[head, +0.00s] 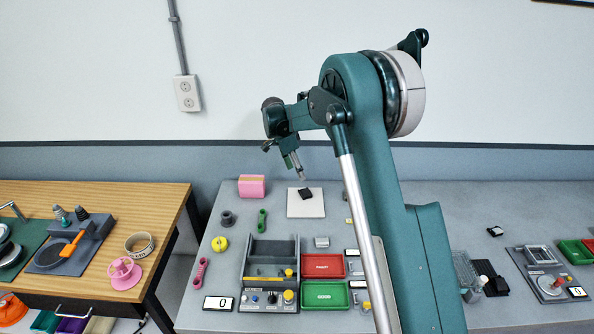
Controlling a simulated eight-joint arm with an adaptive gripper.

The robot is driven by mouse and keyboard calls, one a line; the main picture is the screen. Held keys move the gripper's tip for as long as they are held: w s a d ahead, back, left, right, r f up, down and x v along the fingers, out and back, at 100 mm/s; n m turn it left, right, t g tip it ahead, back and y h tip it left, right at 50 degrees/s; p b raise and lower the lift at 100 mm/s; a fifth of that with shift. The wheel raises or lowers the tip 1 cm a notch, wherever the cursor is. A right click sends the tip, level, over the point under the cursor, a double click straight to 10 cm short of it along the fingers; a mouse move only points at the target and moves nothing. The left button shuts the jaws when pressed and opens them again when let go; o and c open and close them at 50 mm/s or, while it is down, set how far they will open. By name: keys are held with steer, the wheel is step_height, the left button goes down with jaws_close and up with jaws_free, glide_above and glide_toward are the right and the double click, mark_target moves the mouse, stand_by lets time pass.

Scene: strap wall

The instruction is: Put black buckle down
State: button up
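A small black piece that looks like the black buckle (305,193) shows against the white square pad (306,209) near the back of the grey table. My gripper (300,176) points down just above and left of this piece, near the pad's back edge. A small gap seems to show between the fingertips and the piece, but whether they touch is too small to tell. The fingers appear as one narrow shape from this side, so their opening is unclear.
A pink block (252,186) stands left of the pad. In front are a grey sorting bin (246,262), a red tray (322,266) and a green tray (324,294). My arm hides part of the table right of the pad. A wooden table (160,205) stands at left.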

steer(key=shift+r, duration=0.1)
stand_by(0.4)
steer(key=s+d+r+n+t+y, duration=0.1)
steer(key=s+d+r+n, duration=0.1)
steer(key=s+d+r, duration=0.45)
steer(key=s+d+r+n+t, duration=0.1)
steer(key=s+d+r+n, duration=0.25)
steer(key=s+r, duration=0.55)
steer(key=s+d+r+n+y, duration=0.1)
steer(key=s+d+r, duration=0.55)
steer(key=s, duration=0.35)
steer(key=s+d+f+n+t, duration=0.1)
steer(key=s+d+n, duration=0.1)
steer(key=s, duration=0.8)
steer(key=s+d+f+n+t, duration=0.1)
steer(key=s+d+f+n, duration=0.1)
steer(key=s, duration=0.8)
steer(key=s+d+f+n+t+y, duration=0.1)
steer(key=s+d+n, duration=0.2)
steer(key=s, duration=0.7)
steer(key=shift+s+f+t, duration=0.3)
steer(key=shift+f+t, duration=0.05)
steer(key=shift+t, duration=0.05)
steer(key=shift+o, duration=0.4)
